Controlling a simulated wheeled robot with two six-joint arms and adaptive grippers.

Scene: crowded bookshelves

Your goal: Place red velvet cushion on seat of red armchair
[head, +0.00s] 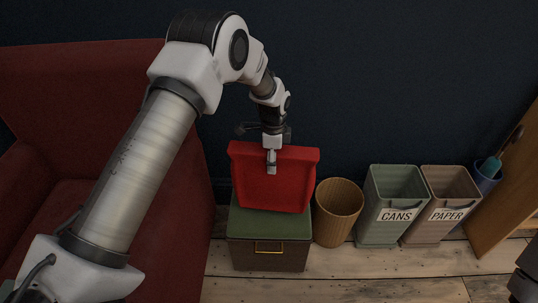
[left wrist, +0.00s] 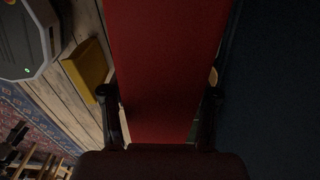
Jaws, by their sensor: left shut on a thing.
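The red cushion (head: 290,185) is upright above the green-topped box (head: 285,225) in the head view; I cannot tell whether its lower edge touches the lid. My left gripper (head: 271,160) is shut on its upper edge from above. In the left wrist view the cushion (left wrist: 165,70) fills the middle, between the two fingers of the left gripper (left wrist: 160,115). The red armchair (head: 85,85) stands at the left. My left arm crosses in front of it and hides much of its seat (head: 70,205). My right gripper does not show.
A wooden bin (head: 338,215) stands right of the box, then the CANS bin (head: 393,200) and PAPER bin (head: 450,200). A blue holder (head: 487,175) and wooden furniture (head: 510,190) are at the far right. A dark wall is behind. Bare floorboards (head: 360,285) lie in front.

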